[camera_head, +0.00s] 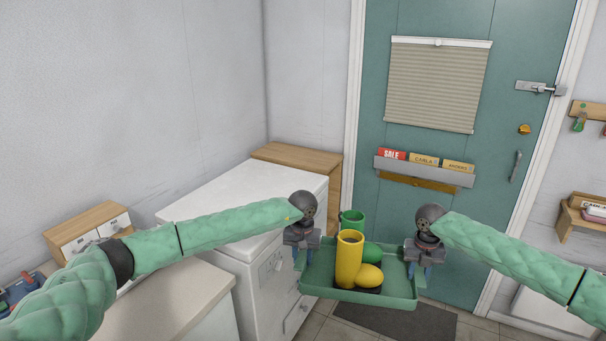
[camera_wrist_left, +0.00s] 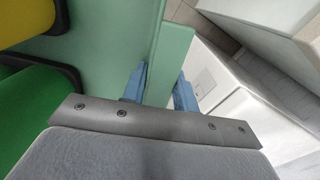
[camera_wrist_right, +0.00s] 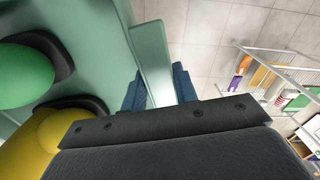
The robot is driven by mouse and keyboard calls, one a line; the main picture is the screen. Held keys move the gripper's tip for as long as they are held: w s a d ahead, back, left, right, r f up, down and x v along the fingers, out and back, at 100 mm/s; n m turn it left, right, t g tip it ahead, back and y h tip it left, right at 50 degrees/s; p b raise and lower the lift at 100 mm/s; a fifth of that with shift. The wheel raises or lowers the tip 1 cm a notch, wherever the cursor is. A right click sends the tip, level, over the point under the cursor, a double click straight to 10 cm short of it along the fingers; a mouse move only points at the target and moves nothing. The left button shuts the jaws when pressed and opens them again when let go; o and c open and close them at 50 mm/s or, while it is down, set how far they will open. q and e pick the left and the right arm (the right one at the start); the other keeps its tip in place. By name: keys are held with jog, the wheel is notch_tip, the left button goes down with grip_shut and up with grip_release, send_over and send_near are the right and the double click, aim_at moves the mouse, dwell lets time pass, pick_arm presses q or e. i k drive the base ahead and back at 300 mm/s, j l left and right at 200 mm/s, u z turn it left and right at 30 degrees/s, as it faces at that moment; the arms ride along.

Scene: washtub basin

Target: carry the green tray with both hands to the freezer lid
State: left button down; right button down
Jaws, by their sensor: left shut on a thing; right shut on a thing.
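The green tray (camera_head: 390,299) is held in the air between my two grippers, roughly level, in front of the teal door. My right gripper (camera_head: 424,262) is shut on the right wall, also seen in the right wrist view (camera_wrist_right: 158,88). The white freezer lid (camera_head: 245,190) lies left of the tray and is bare.
A wooden cabinet (camera_head: 290,155) stands behind the freezer. A counter (camera_head: 165,300) with a small drawer box (camera_head: 90,228) is at the left front. The teal door (camera_head: 400,210) has a letter rack (camera_head: 424,170). A dark mat (camera_head: 400,322) lies on the floor below the tray.

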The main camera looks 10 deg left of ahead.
aim_at(255, 194)
jog(key=i+l+u, duration=0.15)
jog(key=i, duration=0.75)
jog(key=i+j+u, duration=0.15)
jog(key=i+u, duration=0.65)
jog(key=i, duration=0.15)
